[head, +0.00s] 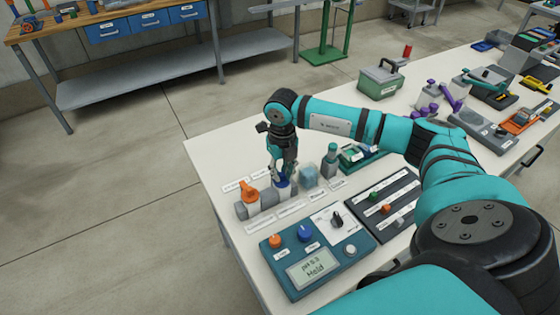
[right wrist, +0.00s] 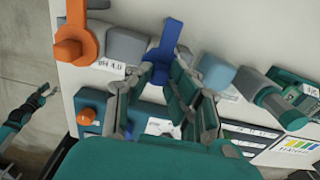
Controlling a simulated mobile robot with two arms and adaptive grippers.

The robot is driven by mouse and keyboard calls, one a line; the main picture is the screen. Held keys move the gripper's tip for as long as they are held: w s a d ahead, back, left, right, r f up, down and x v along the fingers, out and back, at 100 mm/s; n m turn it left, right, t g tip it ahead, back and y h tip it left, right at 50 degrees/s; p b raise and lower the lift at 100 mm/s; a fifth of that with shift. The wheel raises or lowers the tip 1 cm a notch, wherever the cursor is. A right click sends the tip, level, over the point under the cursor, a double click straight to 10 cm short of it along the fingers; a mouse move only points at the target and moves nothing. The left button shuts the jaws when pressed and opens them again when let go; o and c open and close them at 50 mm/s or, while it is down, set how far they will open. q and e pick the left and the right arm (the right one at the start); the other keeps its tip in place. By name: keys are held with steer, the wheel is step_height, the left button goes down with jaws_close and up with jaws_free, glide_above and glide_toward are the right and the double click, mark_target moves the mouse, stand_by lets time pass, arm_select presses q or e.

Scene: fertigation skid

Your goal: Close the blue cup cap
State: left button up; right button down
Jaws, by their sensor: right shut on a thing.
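The blue cup cap (right wrist: 170,38) shows in the right wrist view as a slanting blue strap beside a grey cup (right wrist: 127,46). My right gripper (right wrist: 163,73) is shut on the lower part of the blue cap. In the head view the right gripper (head: 283,178) points down onto the blue cap (head: 283,190), and its fingers hide part of it. I cannot tell whether the cap is seated on its cup. My left gripper (right wrist: 46,90) shows small at the left of the right wrist view, away from the cups; its jaws are unclear.
An orange cap (head: 250,190) stands left of the blue one. A pale blue block (head: 309,175) and a green-topped bottle (head: 330,160) are close on the right. Bare white tabletop (head: 220,150) lies behind.

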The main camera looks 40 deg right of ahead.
mark_target(282, 173)
steer(key=shift+w+r, duration=0.1)
stand_by(0.4)
steer(key=c, duration=1.2)
jaws_free()
steer(key=shift+c, duration=0.2)
step_height(282, 173, up, 12)
